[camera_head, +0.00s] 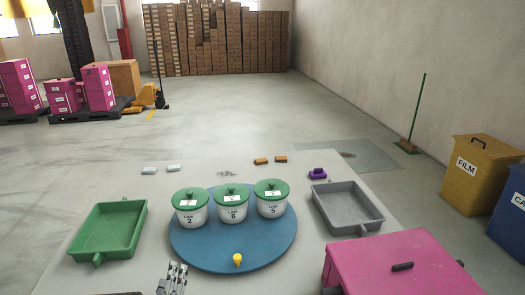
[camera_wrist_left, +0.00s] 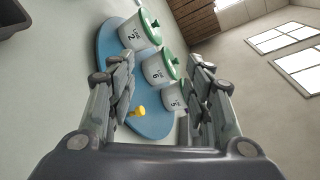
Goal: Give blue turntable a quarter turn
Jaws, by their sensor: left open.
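The blue turntable (camera_head: 205,255) lies in the middle of the table in the head view. It also shows in the left wrist view (camera_wrist_left: 107,45). Three white tubs with green lids, labelled 2 (camera_head: 190,213), 6 (camera_head: 231,209) and 5 (camera_head: 271,205), stand in a row on its far half. A yellow knob (camera_head: 238,260) stands up near its front edge; the left wrist view shows the knob (camera_wrist_left: 138,110) between the fingers. My left gripper (camera_head: 172,278) is open and empty, at the near left of the turntable, apart from the knob. My right gripper is not in view.
A green tray (camera_head: 108,230) is left of the turntable and a grey tray (camera_head: 347,208) right of it. A pink box (camera_head: 395,262) fills the near right. Small brushes or blocks (camera_head: 262,161) and a purple item (camera_head: 317,174) lie behind.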

